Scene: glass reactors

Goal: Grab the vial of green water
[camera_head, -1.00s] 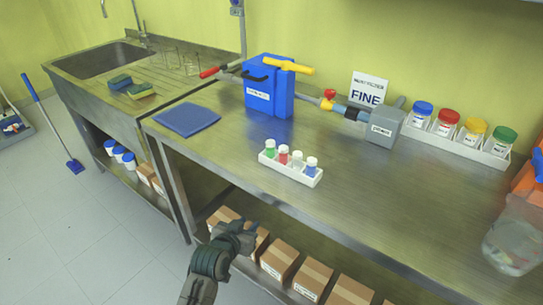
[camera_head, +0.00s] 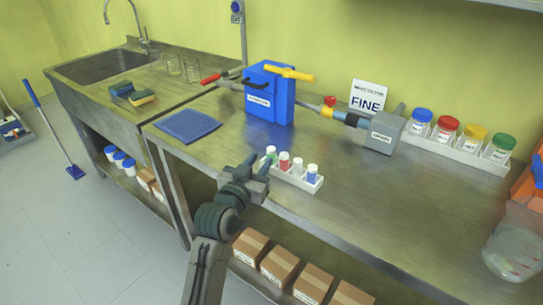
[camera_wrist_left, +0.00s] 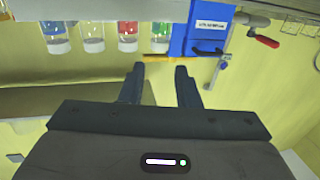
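The vial of green water (camera_head: 271,155) stands in the left end of a small white rack (camera_head: 312,187) on the steel bench. Red, clear and blue vials stand beside it in the rack. My left gripper (camera_head: 259,164) is just in front of the green vial, at the bench's front edge. In the left wrist view the vials hang from the top of the picture, and the green vial (camera_wrist_left: 161,36) is ahead of the two fingers (camera_wrist_left: 160,84). The fingers are apart with nothing between them. The green vial's lower part is partly hidden by my gripper in the head view. My right gripper is not in view.
A blue box (camera_head: 268,95) with a yellow handle stands behind the rack. A blue mat (camera_head: 188,126) lies to the left. A rack of jars (camera_head: 468,148) and a clear container (camera_head: 513,245) are on the right. The bench's middle right is bare.

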